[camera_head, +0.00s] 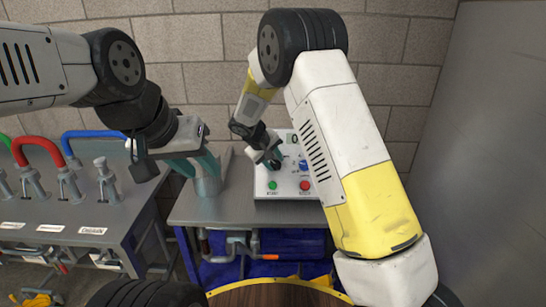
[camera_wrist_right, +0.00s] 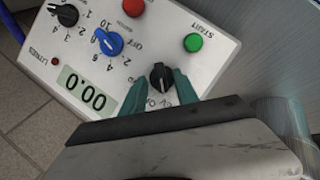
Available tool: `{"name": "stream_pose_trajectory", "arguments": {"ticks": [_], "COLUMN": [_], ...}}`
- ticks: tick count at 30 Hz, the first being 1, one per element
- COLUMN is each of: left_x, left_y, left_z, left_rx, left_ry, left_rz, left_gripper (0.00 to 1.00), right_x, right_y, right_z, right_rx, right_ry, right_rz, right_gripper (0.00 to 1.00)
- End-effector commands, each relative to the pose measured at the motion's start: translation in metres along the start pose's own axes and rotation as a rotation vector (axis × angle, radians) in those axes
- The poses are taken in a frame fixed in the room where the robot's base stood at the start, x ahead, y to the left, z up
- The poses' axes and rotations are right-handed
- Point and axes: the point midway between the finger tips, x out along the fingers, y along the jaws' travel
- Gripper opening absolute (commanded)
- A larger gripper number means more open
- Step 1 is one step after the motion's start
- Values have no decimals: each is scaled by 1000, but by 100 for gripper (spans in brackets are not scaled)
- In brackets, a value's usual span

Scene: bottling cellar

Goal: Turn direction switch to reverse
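The control panel (camera_head: 262,188) is a light sloped box on the metal table; it also shows in the right wrist view (camera_wrist_right: 215,65). A black rotary knob (camera_wrist_right: 160,77), apparently the direction switch, sits on it, with its lettering partly hidden by my fingers. My right gripper (camera_head: 272,161) is at the panel in the head view. In the right wrist view its teal fingers (camera_wrist_right: 160,84) stand on either side of the knob, with a small gap visible on the left. My left gripper (camera_head: 196,164) has its teal fingers apart, at a grey cylinder (camera_head: 207,186) on the table.
The panel also has a green START button (camera_wrist_right: 193,42), a red button (camera_wrist_right: 133,7), a blue dial (camera_wrist_right: 108,42), another black dial (camera_wrist_right: 67,15) and a display reading 00.0 (camera_wrist_right: 80,92). A bench with red (camera_head: 38,140) and blue hoses stands left. A grey wall (camera_head: 490,150) is right.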

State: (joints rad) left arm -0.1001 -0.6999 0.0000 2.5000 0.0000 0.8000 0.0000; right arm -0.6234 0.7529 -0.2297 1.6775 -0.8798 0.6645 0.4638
Motion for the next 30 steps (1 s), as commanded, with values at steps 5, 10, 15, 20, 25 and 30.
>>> {"name": "stream_pose_trajectory", "arguments": {"ticks": [5, 10, 15, 20, 25, 30], "left_x": [0, 0, 0, 0, 0, 0], "left_y": [0, 0, 0, 0, 0, 0], "left_z": [0, 0, 0, 0, 0, 0], "left_rx": [0, 0, 0, 0, 0, 0], "left_ry": [0, 0, 0, 0, 0, 0], "left_rz": [0, 0, 0, 0, 0, 0], "left_gripper": [36, 36, 36, 36, 36, 36], "right_x": [-1, -7, -33, -60, -76, -79], "right_y": [-1, -2, -1, -1, -1, -1], "right_z": [-1, -2, -2, -2, -1, 0], "right_rx": [-1, -1, 1, 0, -1, -1], "right_ry": [2, 4, 7, 5, 3, 1], "right_rz": [-1, -2, -2, -2, -2, -1], "right_gripper": [35, 35, 35, 35, 35, 35]}}
